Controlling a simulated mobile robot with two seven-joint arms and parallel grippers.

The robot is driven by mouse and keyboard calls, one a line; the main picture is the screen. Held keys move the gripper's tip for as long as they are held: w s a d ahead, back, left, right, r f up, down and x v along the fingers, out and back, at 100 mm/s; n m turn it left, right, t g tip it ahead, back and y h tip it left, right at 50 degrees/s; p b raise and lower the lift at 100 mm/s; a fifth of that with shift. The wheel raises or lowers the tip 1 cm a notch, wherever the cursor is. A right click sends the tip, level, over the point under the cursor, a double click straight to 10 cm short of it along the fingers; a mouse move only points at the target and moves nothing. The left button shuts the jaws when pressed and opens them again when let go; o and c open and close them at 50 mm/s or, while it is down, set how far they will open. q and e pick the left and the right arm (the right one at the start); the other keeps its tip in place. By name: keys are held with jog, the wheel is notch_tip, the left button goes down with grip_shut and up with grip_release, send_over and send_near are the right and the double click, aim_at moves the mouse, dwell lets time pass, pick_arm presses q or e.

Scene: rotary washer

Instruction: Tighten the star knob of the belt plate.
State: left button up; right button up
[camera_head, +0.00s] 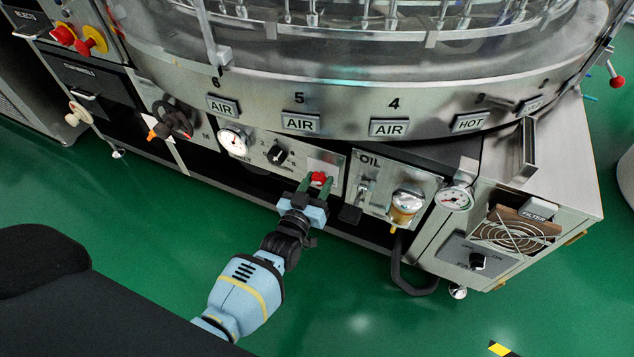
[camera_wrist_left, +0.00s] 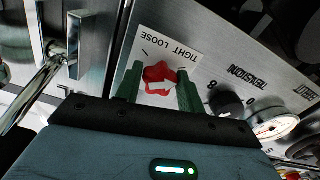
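The red star knob (camera_head: 318,177) sits on the belt plate (camera_head: 336,160) low on the machine's front. In the left wrist view the knob (camera_wrist_left: 160,79) carries a white arrow, below a label (camera_wrist_left: 168,42) reading TIGHT and LOOSE, seen upside down. My left gripper (camera_head: 317,182) points at the plate with its green fingers on either side of the knob. The fingers (camera_wrist_left: 160,88) are spread about the knob's width, close to its sides; firm contact cannot be made out. Parts of the knob's sides and base are hidden. My right gripper is not in view.
The black TENSION dial (camera_head: 277,155) and a gauge (camera_head: 233,142) are left of the knob. The OIL panel (camera_head: 382,182) with its amber bowl (camera_head: 405,206) is to the right. The rotary housing (camera_head: 340,90) overhangs above. Green floor (camera_head: 340,300) lies open in front.

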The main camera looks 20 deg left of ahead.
pick_arm(q)
jog(key=o, duration=0.3)
jog(key=shift+s, duration=0.1)
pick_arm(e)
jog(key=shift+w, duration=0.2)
pick_arm(q)
jog(key=shift+s, duration=0.3)
jog(key=s+p, duration=0.2)
jog(key=s, duration=0.5)
jog(key=shift+a, duration=0.15)
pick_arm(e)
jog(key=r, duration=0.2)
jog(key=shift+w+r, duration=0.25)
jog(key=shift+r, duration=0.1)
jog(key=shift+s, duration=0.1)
pick_arm(q)
jog(key=shift+s, duration=0.1)
